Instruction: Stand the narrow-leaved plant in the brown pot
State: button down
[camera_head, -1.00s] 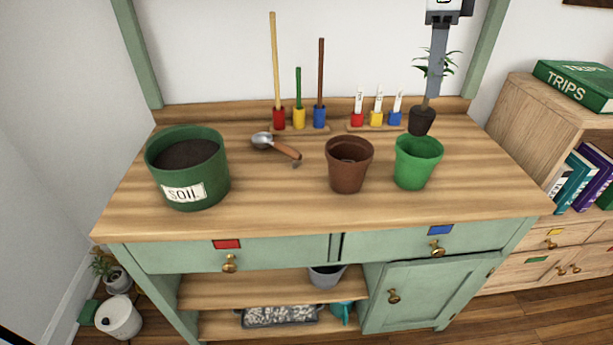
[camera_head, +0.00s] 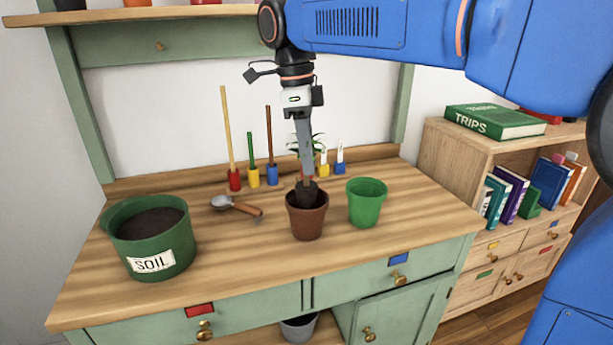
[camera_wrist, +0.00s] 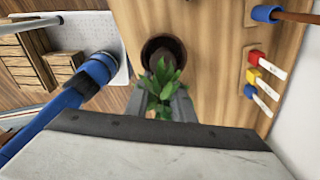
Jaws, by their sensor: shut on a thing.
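The narrow-leaved plant has green leaves (camera_head: 314,143) and a dark root ball (camera_head: 307,193). My gripper (camera_head: 307,178) points down, shut on the plant, and covers part of its stem and leaves. The brown pot (camera_head: 307,222) stands upright on the bench. The root ball is at the pot's mouth, its lower part hidden behind the near rim; I cannot tell whether it rests on the bottom. In the wrist view, the leaves (camera_wrist: 165,82) show between the fingers of my gripper (camera_wrist: 162,105), with the brown pot (camera_wrist: 146,50) around the dark root ball.
An empty green pot (camera_head: 366,205) stands just right of the brown pot. A trowel (camera_head: 238,207) lies to the left, and a green soil tub (camera_head: 150,245) stands farther left. Coloured tool holders (camera_head: 254,177) and white labels line the back. The bench front (camera_head: 270,265) is clear.

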aim_at(310, 182)
jog(key=shift+f, duration=2.25)
jog(key=c, duration=1.5)
grip_release()
